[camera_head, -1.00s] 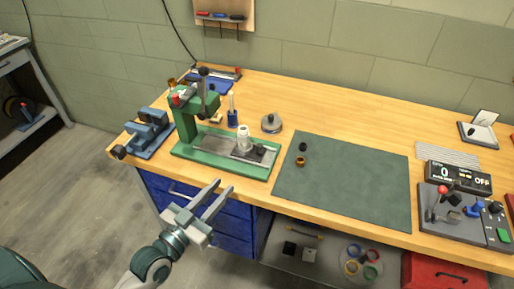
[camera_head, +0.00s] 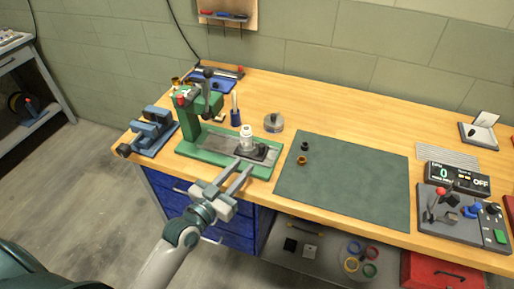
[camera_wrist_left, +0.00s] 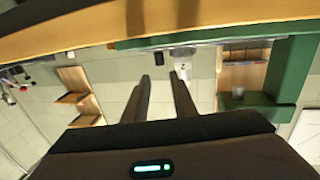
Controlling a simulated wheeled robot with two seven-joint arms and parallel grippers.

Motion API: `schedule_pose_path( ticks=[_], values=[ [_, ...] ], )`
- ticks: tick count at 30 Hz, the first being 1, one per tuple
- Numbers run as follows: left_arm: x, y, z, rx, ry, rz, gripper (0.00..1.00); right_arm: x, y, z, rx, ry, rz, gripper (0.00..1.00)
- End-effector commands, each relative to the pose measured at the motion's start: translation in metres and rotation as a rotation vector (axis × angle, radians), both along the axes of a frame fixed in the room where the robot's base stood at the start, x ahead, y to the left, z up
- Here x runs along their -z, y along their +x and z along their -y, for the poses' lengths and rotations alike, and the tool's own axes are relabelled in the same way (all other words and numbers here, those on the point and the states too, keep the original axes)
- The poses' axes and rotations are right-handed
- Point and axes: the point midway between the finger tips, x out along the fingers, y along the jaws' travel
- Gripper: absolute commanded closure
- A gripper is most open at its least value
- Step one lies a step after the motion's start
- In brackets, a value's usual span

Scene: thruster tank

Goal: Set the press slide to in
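The green arbor press (camera_head: 187,125) stands at the left of the bench, with a red knob and a dark-tipped lever on its head. Its slide, a grey plate with a dark block (camera_head: 258,152) and a pale upright cylinder (camera_head: 247,137), lies on the green base. My left gripper (camera_head: 241,168) is open and empty at the front edge of the press base, its fingers pointing toward the slide. In the left wrist view the two fingers (camera_wrist_left: 162,82) are apart, with the pale cylinder (camera_wrist_left: 183,73) beyond them. I cannot tell whether the fingers touch the slide. My right gripper is not in view.
A blue vise (camera_head: 150,132) stands left of the press. A green mat (camera_head: 350,180) with two small parts lies to the right, mostly clear. A round metal piece (camera_head: 274,122) sits behind it. A control box (camera_head: 465,215) is at the far right.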

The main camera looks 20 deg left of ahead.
Motion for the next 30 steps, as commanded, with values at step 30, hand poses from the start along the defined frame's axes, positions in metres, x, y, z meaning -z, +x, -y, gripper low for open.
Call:
schedule_pose_path(
  ticks=[30],
  values=[
    [0.0,0.087,0.023,0.0,0.001,0.0,0.8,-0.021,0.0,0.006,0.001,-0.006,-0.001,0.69]
  ],
)
